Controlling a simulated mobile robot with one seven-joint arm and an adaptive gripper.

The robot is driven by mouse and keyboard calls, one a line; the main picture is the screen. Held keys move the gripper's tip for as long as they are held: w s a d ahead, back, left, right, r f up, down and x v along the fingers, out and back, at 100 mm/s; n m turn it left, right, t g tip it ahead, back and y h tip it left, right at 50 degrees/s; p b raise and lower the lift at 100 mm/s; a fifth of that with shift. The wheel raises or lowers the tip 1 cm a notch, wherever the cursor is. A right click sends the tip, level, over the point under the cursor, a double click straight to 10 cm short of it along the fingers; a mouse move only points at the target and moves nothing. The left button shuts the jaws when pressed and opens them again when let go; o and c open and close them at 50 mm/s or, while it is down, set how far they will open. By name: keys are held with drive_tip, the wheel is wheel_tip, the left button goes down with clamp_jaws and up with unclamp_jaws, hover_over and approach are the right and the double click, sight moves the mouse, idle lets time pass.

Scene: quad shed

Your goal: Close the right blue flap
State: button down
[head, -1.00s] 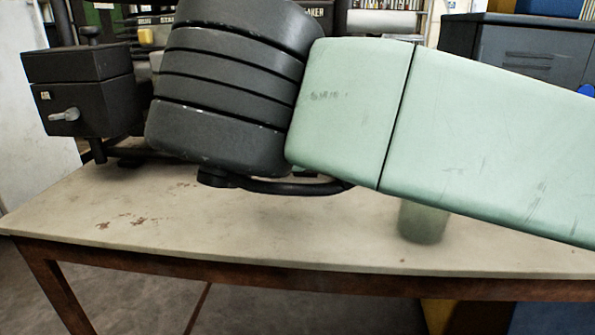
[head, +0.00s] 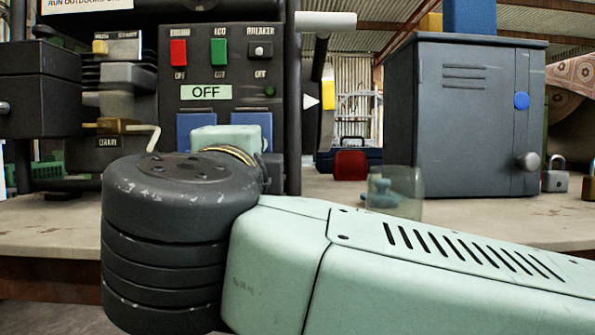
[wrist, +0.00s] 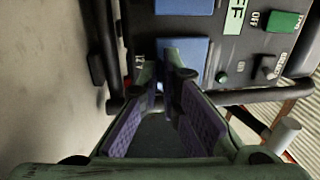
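The right blue flap (head: 267,118) is on the dark panel below the OFF sign; my wrist hides most of it in the head view. The left blue flap (head: 196,122) is beside it. In the wrist view, which is turned sideways, the right flap (wrist: 184,54) lies just beyond the fingertips, and the left flap (wrist: 184,5) is at the top edge. How far each flap stands open is unclear. My gripper (wrist: 164,76) is open and empty, with purple pads and a gap between its tips. Whether a fingertip touches the right flap, I cannot tell.
Red (head: 178,52) and green (head: 218,51) switches and a breaker switch (head: 260,50) sit above. A drain lever (head: 140,128) juts out at left. A dark upright bar (head: 294,90) edges the panel. A translucent cup (head: 405,190), grey cabinet (head: 470,110) and padlock (head: 555,176) stand right.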

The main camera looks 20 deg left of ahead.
drive_tip(key=shift+f, duration=0.15)
drive_tip(key=c, duration=2.1)
unclamp_jaws()
drive_tip(key=v, duration=0.7)
drive_tip(key=shift+s, duration=0.2)
